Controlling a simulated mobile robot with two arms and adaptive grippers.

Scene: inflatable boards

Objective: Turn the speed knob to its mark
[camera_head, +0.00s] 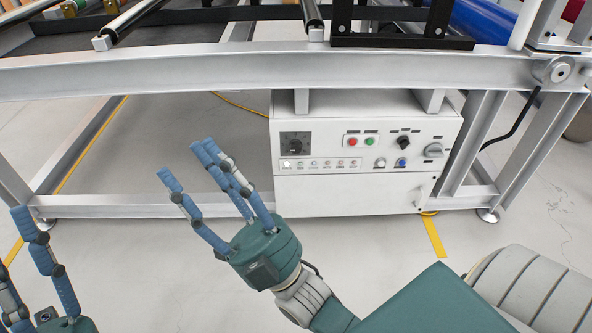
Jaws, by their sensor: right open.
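A white control box (340,197) hangs under the metal frame. Its panel has a black dial on a dark square plate (295,143) at the left, a small black knob (404,142) and a grey rotary knob (433,150) at the right. I cannot tell which is the speed knob, nor read any mark. My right gripper (186,162) is open and empty, its blue fingers spread to the left of the box, apart from the dials in the picture. My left gripper (20,250) is partly cut off at the lower left corner, its fingers apart, with nothing seen between them.
The panel also carries a red button (352,142), a green button (370,141), a blue button (402,162) and a row of small indicators. A grey frame beam (200,75) runs above the box. Frame legs stand on both sides. The pale floor in front is open.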

